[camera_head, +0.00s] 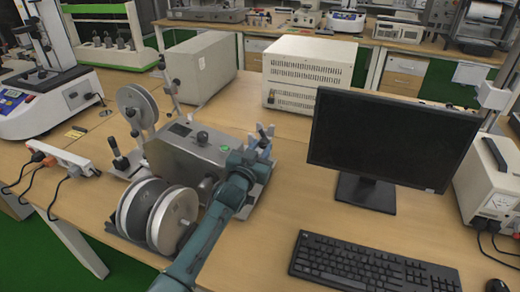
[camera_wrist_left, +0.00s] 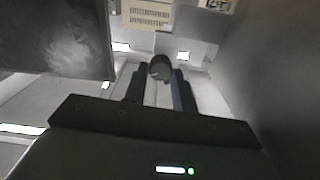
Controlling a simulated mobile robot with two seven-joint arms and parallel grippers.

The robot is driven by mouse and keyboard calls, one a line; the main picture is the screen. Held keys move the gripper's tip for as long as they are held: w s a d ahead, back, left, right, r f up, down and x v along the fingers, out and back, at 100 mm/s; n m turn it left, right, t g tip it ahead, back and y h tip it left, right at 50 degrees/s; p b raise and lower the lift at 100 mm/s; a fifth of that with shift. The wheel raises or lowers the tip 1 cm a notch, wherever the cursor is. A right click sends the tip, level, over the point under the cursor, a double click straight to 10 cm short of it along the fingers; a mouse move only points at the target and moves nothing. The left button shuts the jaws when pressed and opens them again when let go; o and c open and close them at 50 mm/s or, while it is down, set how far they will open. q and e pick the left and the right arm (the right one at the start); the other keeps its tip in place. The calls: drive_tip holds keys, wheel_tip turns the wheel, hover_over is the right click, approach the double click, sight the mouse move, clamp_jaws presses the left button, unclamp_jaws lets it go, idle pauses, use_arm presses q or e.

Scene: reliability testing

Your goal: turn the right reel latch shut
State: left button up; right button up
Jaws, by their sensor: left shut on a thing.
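I cannot tell if this is the right reel latch. My right gripper is not in view.
A black monitor (camera_head: 389,137) stands just right of the gripper, with a keyboard (camera_head: 372,266) in front. A smaller reel (camera_head: 137,107) rises behind the machine. White boxes (camera_head: 308,70) stand behind. A power strip (camera_head: 62,158) with cables lies at left.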

use_arm(q)
drive_tip(key=shift+n, duration=0.7)
drive_tip(key=o, duration=1)
drive_tip(key=v, duration=1.3)
drive_tip(key=shift+s, duration=0.1)
